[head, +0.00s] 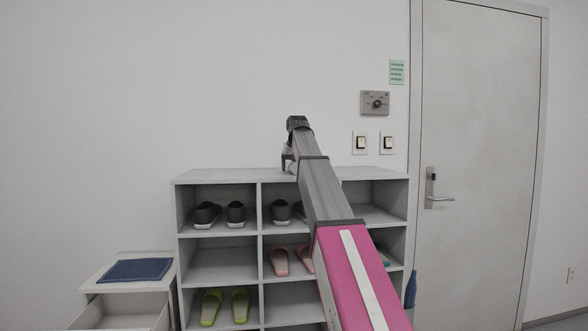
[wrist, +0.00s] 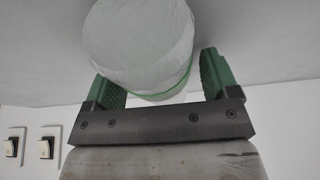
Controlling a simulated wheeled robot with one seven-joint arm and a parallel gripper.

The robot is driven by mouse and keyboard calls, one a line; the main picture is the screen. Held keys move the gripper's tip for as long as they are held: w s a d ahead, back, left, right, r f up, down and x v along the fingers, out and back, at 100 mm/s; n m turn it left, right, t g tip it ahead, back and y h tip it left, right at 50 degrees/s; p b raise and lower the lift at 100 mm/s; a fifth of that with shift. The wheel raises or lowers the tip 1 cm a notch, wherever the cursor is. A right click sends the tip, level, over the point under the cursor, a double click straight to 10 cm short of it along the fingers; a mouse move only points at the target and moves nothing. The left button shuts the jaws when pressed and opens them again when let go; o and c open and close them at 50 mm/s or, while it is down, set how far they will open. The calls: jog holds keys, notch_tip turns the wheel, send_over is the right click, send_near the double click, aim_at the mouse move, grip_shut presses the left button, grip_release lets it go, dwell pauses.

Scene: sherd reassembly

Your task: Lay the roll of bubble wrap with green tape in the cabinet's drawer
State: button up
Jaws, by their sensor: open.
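The roll of bubble wrap (wrist: 140,45) is whitish with a thin green tape band near its lower end in the wrist view. My gripper (wrist: 162,85) is open, with its green fingers on either side of the roll's near end. In the head view my gripper (head: 288,160) is small and at the top of the shelf unit, partly hidden by my arm; I cannot clearly make out the roll there. The cabinet (head: 98,270) stands at lower left. Its drawer (head: 125,308) is pulled open, and the visible part of its inside looks empty.
The shelf unit (head: 220,178) holds several shoes and slippers in its compartments. A folded blue cloth (head: 137,270) lies on the cabinet top. A door (head: 480,150) is at right, with light switches (head: 372,142) beside it. The wall above the cabinet is clear.

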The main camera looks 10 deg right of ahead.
jog(key=c, duration=1.1)
jog(key=shift+o, duration=0.2)
jog(key=shift+r, duration=0.1)
